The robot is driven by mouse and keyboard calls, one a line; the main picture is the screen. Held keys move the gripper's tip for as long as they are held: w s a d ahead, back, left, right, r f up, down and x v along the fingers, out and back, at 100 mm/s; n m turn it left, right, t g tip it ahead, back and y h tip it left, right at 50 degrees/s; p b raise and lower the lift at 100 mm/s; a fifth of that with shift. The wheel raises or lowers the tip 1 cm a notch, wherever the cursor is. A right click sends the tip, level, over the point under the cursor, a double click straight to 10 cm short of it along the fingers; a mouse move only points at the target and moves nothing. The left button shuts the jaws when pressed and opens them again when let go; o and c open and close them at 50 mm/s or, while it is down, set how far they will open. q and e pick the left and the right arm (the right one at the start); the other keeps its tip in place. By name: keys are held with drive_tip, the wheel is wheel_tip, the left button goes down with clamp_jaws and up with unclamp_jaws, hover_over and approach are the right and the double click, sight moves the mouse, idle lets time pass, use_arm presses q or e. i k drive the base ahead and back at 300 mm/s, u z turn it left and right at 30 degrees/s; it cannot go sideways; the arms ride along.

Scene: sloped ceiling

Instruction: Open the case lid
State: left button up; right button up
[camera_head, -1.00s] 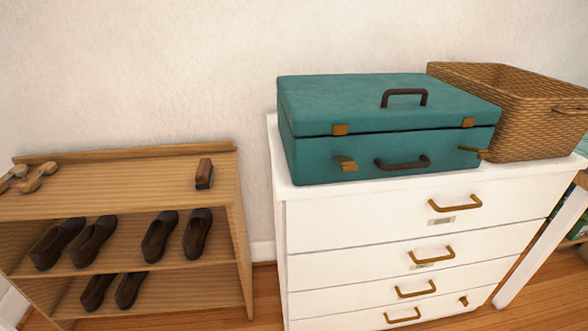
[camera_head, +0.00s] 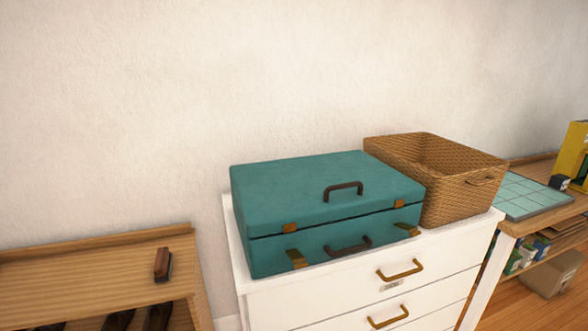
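The teal case (camera_head: 280,253) lies flat on the white chest of drawers (camera_head: 350,304). Its lid (camera_head: 290,185) is down, with a narrow dark gap along the front seam. A dark handle (camera_head: 343,188) stands on top of the lid and another dark handle (camera_head: 348,246) is on the front. Two brass latches, the left one (camera_head: 296,259) and the right one (camera_head: 407,229), stick out from the lower front, apart from the brass pieces on the lid edge. Neither of my grippers shows.
A wicker basket (camera_head: 465,202) stands close against the case's right side. A wooden shoe rack (camera_head: 90,275) with a brush (camera_head: 162,265) on top is at the left. A wooden table (camera_head: 560,212) with a light blue mat (camera_head: 527,197) is at the right. Bare wall is behind.

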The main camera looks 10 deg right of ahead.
sight(285, 196)
drive_tip(key=k, duration=1.25)
drive_tip(key=z, duration=0.8)
drive_tip(key=i, duration=1.6)
drive_tip(key=u, duration=0.45)
